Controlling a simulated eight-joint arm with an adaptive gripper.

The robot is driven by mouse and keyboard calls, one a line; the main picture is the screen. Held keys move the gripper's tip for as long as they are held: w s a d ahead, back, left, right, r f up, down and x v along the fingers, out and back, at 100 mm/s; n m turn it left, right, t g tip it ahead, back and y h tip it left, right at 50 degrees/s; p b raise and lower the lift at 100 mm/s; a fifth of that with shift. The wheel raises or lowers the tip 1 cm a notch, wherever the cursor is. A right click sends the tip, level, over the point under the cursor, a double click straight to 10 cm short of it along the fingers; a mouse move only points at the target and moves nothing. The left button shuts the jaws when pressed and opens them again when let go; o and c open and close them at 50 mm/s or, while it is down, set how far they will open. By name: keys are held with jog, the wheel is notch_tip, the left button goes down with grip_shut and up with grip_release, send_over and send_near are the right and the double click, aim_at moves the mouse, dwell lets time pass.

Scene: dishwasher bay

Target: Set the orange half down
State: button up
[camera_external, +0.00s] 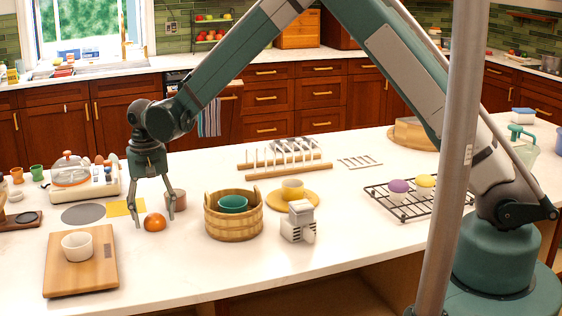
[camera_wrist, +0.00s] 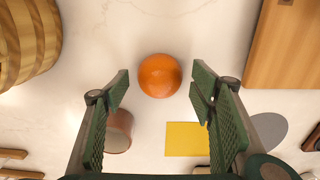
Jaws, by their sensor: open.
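The orange half (camera_external: 154,222) rests on the white counter and looks like a rounded orange dome. In the wrist view the orange half (camera_wrist: 159,75) lies just beyond and between my fingertips, with clear gaps on both sides. My gripper (camera_external: 155,220) points down over it with its fingers spread. The wrist view shows both green ridged fingers of my gripper (camera_wrist: 160,90) apart with nothing between the pads. The underside of the orange half is hidden.
A wooden board (camera_external: 80,262) with a white ramekin (camera_external: 76,245) is at the left. A wooden tub (camera_external: 233,222) holding a teal bowl (camera_external: 233,204) stands right of the orange. A brown cup (camera_external: 175,201) and yellow square (camera_external: 124,207) are close behind. Bare counter lies in front.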

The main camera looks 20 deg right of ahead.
aim_at(155, 214)
notch_tip(155, 214, up, 11)
jog(key=shift+r, duration=0.2)
dwell(0.4)
dwell(0.5)
dwell(0.3)
jog(key=s+d+r+t, duration=0.1)
jog(key=d+r, duration=0.6)
jog(key=d, duration=0.5)
jog(key=s+d+r+t+y, duration=0.1)
jog(key=d+r, duration=0.5)
jog(key=d, duration=0.6)
jog(key=s+d+r+t, duration=0.1)
jog(key=d+r, duration=0.6)
jog(key=d, duration=0.5)
jog(key=s+d+r+t, duration=0.2)
jog(key=s+d, duration=0.6)
jog(key=d, duration=0.6)
jog(key=s+d+f+t+h, duration=0.1)
jog(key=s+d+f, duration=0.3)
jog(key=s+d, duration=0.9)
jog(key=shift+s+t, duration=0.6)
